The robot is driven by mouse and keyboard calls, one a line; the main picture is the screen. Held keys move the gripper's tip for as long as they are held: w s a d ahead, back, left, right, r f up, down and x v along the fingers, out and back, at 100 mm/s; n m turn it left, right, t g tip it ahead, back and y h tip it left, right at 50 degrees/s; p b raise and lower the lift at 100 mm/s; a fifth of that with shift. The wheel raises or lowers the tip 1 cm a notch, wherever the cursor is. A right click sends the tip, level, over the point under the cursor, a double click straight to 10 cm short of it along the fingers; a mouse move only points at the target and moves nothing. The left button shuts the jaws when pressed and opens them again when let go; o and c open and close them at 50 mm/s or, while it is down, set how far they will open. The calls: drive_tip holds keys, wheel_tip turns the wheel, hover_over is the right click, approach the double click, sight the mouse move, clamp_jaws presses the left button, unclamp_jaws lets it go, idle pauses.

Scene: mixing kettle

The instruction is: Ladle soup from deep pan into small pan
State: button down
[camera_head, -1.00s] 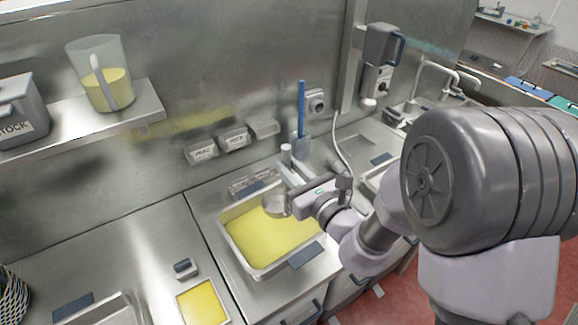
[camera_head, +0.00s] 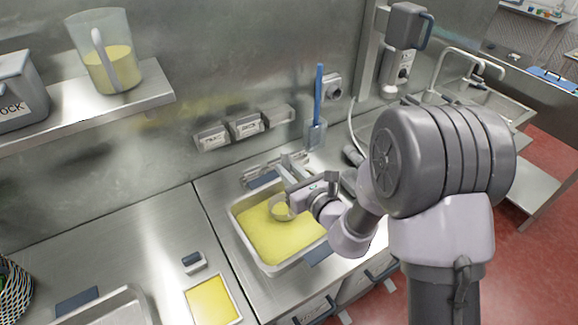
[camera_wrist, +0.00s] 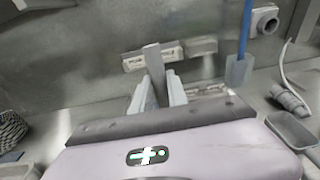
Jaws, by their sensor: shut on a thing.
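The deep pan (camera_head: 236,212) is set in the steel counter and holds yellow soup (camera_head: 268,241). My gripper (camera_head: 298,190) is over its back right corner, shut on the upright handle of a ladle; the wrist view shows the grey handle (camera_wrist: 154,66) between my fingers. The ladle's round bowl (camera_head: 282,209) is at the soup surface near the back right of the pan, with yellow inside its rim. How deep it sits is hard to tell. A smaller square pan (camera_head: 236,308) with a yellow surface lies in the counter to the left.
A small dark-topped block (camera_head: 193,262) is on the counter behind the small pan. A steel tray (camera_head: 128,296) is further left. A holder with a blue-handled tool (camera_head: 318,95) stands behind my gripper. A shelf (camera_head: 150,90) carries a jug (camera_head: 108,60).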

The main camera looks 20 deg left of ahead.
drive_tip(key=shift+f+b, duration=0.45)
drive_tip(key=shift+f, duration=0.5)
drive_tip(key=shift+r, duration=0.1)
drive_tip(key=shift+s+d+f+b, duration=0.15)
drive_tip(key=shift+f+b, duration=0.25)
drive_tip(key=shift+b, duration=0.45)
drive_tip(key=s+d+b, duration=0.1)
drive_tip(key=b, duration=0.2)
drive_tip(key=s+d+f+t+y+b, duration=0.1)
drive_tip(key=b, duration=0.2)
drive_tip(key=shift+d+b, duration=0.15)
drive_tip(key=shift+b, duration=0.15)
drive_tip(key=shift+r, duration=0.15)
wheel_tip(320, 180, up, 13)
drive_tip(key=p, duration=1.1)
